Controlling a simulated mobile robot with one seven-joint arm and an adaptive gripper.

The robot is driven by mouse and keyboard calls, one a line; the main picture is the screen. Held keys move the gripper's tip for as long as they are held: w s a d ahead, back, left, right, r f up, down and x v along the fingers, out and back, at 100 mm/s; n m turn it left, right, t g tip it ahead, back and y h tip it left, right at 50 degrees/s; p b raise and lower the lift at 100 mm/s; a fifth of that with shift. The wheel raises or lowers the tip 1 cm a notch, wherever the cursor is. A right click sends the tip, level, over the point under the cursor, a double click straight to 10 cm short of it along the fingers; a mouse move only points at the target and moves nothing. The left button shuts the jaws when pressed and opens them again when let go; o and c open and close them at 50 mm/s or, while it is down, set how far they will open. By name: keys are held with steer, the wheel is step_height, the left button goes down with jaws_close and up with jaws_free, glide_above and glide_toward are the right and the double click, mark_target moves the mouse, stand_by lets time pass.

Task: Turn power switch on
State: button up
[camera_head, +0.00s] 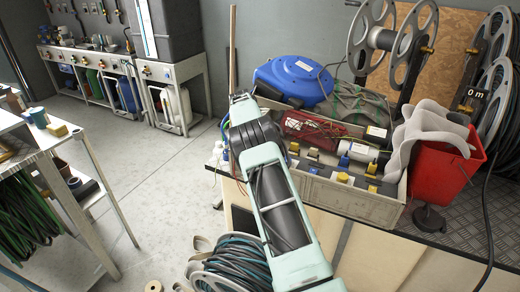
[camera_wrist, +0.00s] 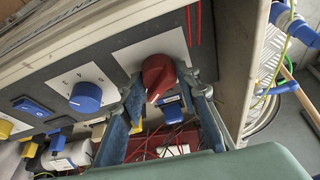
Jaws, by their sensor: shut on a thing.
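In the wrist view, a red rotary knob (camera_wrist: 157,72) sits on a white plate on a dark control panel. My gripper (camera_wrist: 162,82) has one blue-grey finger on each side of the knob and is shut on it. No label on the panel that I can read names the power switch. In the head view my arm covers the panel, and neither the knob nor the fingertips can be seen.
In the head view, a grey crate (camera_head: 345,199) with red wires and yellow and blue connectors lies by my arm. A blue hose reel (camera_head: 292,80), a red bin (camera_head: 440,165) and metal reels (camera_head: 368,38) stand around it. The floor (camera_head: 150,165) at left is partly clear.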

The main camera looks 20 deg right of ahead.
steer(key=shift+m, duration=0.7)
steer(key=shift+m+g+p, duration=0.3)
steer(key=shift+p, duration=0.05)
steer(key=o, duration=1.1)
steer(key=shift+o, duration=0.2)
steer(key=v, duration=1.2)
steer(key=shift+a, duration=0.15)
